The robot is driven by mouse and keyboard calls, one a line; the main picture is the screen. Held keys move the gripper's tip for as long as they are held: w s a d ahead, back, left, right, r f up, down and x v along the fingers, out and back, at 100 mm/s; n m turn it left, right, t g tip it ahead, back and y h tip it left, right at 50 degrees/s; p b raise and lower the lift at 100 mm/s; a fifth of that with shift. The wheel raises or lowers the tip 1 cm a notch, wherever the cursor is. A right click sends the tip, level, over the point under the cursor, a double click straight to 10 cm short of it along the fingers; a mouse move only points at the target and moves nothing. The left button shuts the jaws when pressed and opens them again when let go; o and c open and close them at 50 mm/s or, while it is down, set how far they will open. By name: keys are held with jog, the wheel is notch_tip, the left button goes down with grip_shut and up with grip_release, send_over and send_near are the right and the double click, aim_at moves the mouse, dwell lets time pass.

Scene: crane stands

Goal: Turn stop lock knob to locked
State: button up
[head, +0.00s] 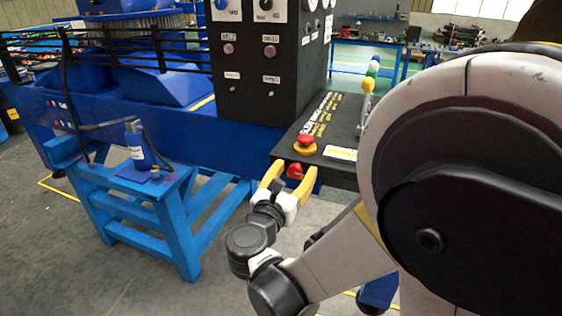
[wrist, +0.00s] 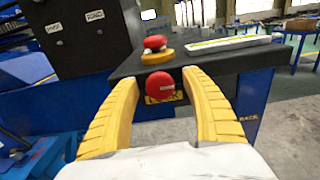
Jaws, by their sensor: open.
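The red stop lock knob (head: 295,171) is on the front face of the black control box, under its top edge. In the wrist view the red knob (wrist: 160,85) faces me, with a small label on it and a yellow plate partly hidden behind it. My gripper (head: 290,172) is open, with its yellow fingers on either side of the knob. In the wrist view the gripper fingers (wrist: 158,90) show gaps to the knob on both sides. I cannot tell how far the fingertips reach past the knob.
A red mushroom button on a yellow base (head: 305,145) sits on the box top (head: 330,125), just above the knob. Levers with coloured balls (head: 368,84) stand farther back. A tall black panel (head: 262,75) rises behind left. A blue bench (head: 140,180) stands left; floor between is clear.

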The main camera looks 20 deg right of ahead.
grip_shut()
jog(key=shift+m, duration=0.4)
jog(key=m+b, duration=0.1)
jog(key=m, duration=0.7)
jog(key=shift+m+b, duration=0.3)
jog(key=shift+b, duration=0.1)
jog(key=m, duration=0.8)
jog(key=shift+b, duration=0.4)
jog(key=shift+m, duration=0.4)
